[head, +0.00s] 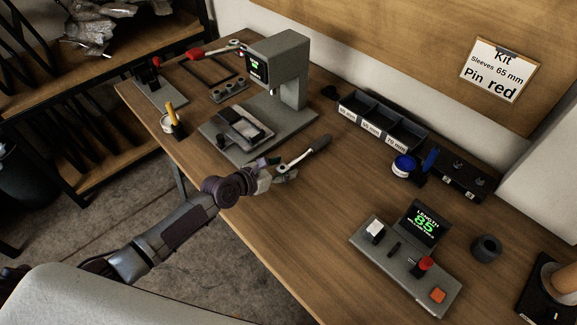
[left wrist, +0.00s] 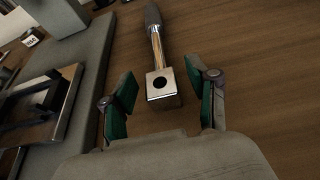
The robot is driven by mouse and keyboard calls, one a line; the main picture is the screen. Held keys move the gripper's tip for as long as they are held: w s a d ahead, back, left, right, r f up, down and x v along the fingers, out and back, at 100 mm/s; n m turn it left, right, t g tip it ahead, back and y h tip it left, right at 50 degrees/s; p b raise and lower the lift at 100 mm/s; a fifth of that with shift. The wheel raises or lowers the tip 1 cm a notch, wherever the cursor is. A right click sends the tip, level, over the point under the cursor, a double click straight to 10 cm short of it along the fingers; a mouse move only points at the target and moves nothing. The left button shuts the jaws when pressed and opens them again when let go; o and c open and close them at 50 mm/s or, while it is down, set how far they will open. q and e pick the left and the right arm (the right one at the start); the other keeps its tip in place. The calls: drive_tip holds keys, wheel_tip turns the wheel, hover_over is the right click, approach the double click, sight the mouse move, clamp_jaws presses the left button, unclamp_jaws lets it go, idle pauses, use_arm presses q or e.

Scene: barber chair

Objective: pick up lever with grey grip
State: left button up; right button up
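The lever with the grey grip (head: 319,144) lies on the wooden table in front of the press. It has a dark grey grip, a shiny metal shaft and a square metal end block with a dark hole. In the left wrist view the block of the lever (left wrist: 162,86) is between my left gripper's fingers (left wrist: 166,98), with gaps on both sides. The grip points away from the gripper. In the head view my left gripper (head: 275,179) is at the block end of the lever. It is open and holds nothing. My right gripper is not in view.
The grey press (head: 284,60) stands behind, its base just left of the lever. A lever with a red grip (head: 195,54) is at the back left. A control box (head: 390,262) stands at the front right, and a sleeve bin (head: 384,121) behind. The table between is clear.

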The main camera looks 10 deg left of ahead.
use_arm(q)
clamp_jaws()
drive_tip(key=shift+w+r, duration=0.1)
drive_tip(key=shift+r, duration=0.1)
